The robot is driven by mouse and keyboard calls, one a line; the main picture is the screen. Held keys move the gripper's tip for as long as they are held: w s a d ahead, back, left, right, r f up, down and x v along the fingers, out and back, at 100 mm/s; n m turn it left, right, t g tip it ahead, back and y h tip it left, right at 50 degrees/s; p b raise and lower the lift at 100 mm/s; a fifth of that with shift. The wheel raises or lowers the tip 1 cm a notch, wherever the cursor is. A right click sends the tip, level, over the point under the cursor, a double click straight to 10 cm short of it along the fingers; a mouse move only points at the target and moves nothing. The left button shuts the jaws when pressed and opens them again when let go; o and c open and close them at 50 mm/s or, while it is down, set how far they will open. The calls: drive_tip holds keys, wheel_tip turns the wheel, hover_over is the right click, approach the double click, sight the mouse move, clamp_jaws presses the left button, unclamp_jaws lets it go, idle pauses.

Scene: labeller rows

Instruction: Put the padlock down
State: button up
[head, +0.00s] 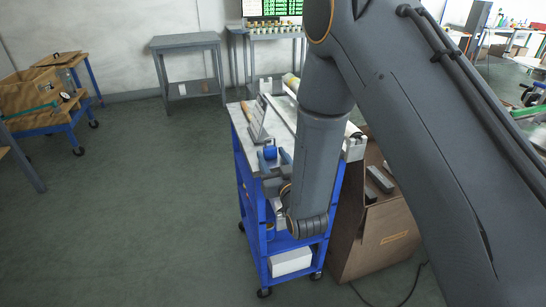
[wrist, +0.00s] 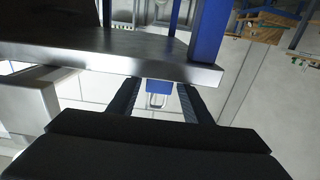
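The padlock (head: 270,152) has a blue body and stands at the near end of the grey top of the blue cart (head: 245,159). In the wrist view, which looks upside down, the padlock (wrist: 159,87) shows its pale shackle pointing away from the cart top's metal edge (wrist: 150,62); that edge hides part of the body. My gripper (head: 272,162) is at the cart's near end, beside the padlock. In the wrist view my gripper (wrist: 160,95) is open, with a finger on each side of the padlock and a visible gap at both sides.
A grey instrument with a sloped face (head: 257,121) stands on the cart top behind the padlock. A brown cabinet (head: 365,225) stands close at the cart's right. A white box (head: 291,262) is on the lower shelf. The floor (head: 150,220) at left is clear.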

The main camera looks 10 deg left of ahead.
drive_tip(key=shift+o, duration=0.2)
drive_tip(key=shift+r, duration=0.1)
drive_tip(key=shift+r, duration=0.15)
drive_tip(key=b+v, duration=0.2)
drive_tip(key=v, duration=1)
